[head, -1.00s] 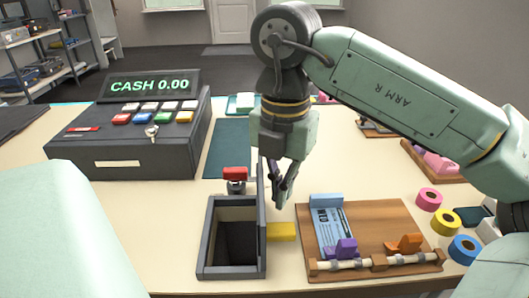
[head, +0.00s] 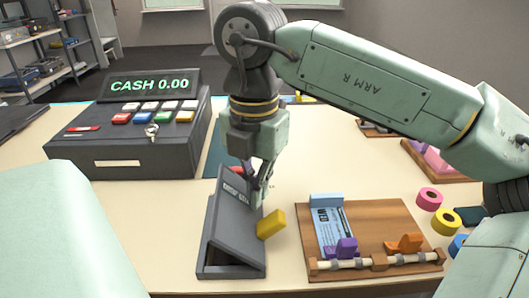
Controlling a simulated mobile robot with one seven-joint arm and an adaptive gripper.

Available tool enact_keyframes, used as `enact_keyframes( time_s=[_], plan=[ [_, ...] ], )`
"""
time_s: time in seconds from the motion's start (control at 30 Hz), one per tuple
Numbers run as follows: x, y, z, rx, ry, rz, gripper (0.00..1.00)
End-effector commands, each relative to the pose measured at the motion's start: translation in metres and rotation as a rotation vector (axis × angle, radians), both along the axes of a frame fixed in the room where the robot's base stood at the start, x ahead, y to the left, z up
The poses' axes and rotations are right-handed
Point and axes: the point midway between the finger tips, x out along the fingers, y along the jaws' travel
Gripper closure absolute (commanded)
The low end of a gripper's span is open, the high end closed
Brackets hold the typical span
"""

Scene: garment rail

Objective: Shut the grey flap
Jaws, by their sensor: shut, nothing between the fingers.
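The grey flap (head: 236,220) belongs to a dark grey open-topped box (head: 232,272) at the front middle of the table. My gripper (head: 258,194) is shut and empty, fingers pointing down at the flap's upper right side. It appears to touch the flap, but exact contact is hard to see.
A cash register (head: 130,135) stands at the back left. A wooden board (head: 375,225) with a blue card and purple and orange clips lies just right of the box. Tape rolls (head: 429,199) stand farther right. The table left of the box is mostly clear.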

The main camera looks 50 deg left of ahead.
Motion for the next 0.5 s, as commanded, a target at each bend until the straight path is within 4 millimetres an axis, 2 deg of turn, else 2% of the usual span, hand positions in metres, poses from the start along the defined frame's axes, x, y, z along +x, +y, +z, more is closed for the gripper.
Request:
enact_keyframes(
  time_s=[0.17,0.5],
  plan=[
    [0.0,0.0,0.003,0.0,0.0,-0.001,1.0],
    [0.003,-0.002,0.029,0.0,-0.002,0.0,1.0]
  ],
)
